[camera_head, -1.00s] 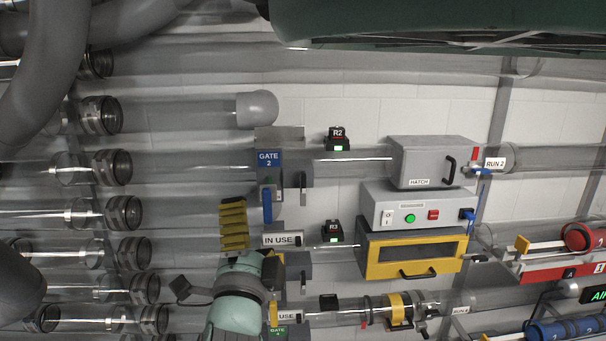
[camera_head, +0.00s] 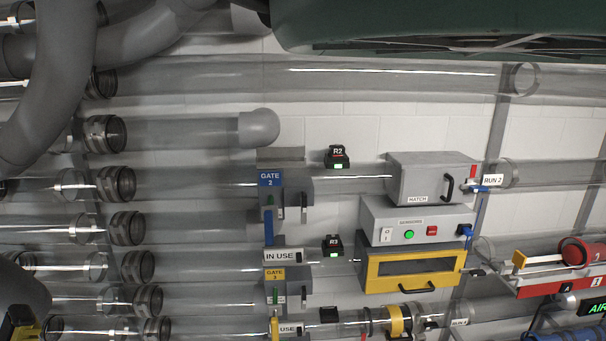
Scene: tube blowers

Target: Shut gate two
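Gate two is a grey gate box (camera_head: 297,187) on a clear pipe, left of centre, with a blue "GATE 2" sign (camera_head: 270,179). Its blue handle (camera_head: 268,227) hangs straight down below the box. Nothing touches the handle. A black and yellow piece (camera_head: 22,326) at the lower left edge looks like part of my gripper. It is cut off by the frame and lies far left of and below the gate. Its fingers do not show clearly, so I cannot tell whether it is open or shut.
An "IN USE" tag (camera_head: 283,255) sits just below the handle, above the yellow "GATE 3" sign (camera_head: 275,275). A hatch box (camera_head: 430,178) stands right. Pipe collars (camera_head: 120,184) line the left. Space before gate two is clear.

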